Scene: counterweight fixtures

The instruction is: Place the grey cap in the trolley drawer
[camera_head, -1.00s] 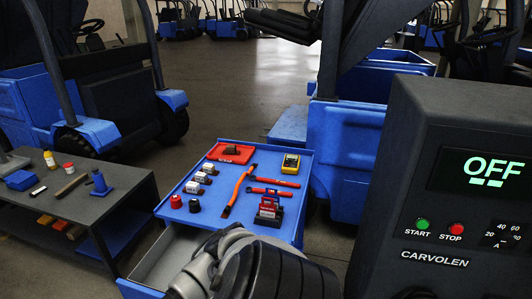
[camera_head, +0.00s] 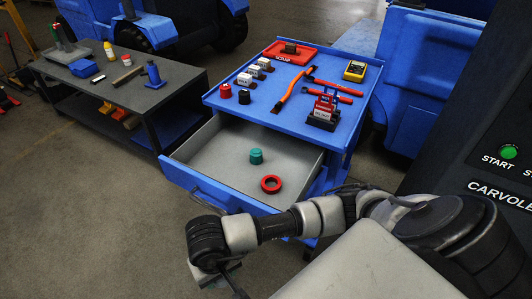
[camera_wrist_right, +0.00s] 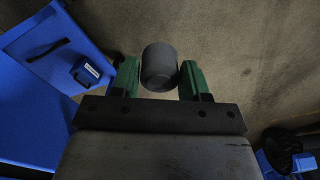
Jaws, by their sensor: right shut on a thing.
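The grey cap (camera_wrist_right: 160,66) is a dark grey cylinder between the green fingers of my right gripper (camera_wrist_right: 159,78) in the wrist view. The gripper is shut on it. In the head view my right wrist reaches left, and the gripper (camera_head: 222,275) is low in front of the trolley; the cap cannot be made out there. The trolley drawer (camera_head: 210,156) is pulled open, with a pale grey inside. A teal cap (camera_head: 256,156) and a red ring (camera_head: 271,184) lie in it, with bare floor to their left. My left gripper is not in view.
The blue trolley top (camera_head: 262,118) above the drawer carries tools, small boxes and a red scrap tray (camera_head: 289,54). A dark bench (camera_head: 165,78) stands at left. A dark machine panel (camera_head: 480,150) stands at right. Floor is clear at lower left.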

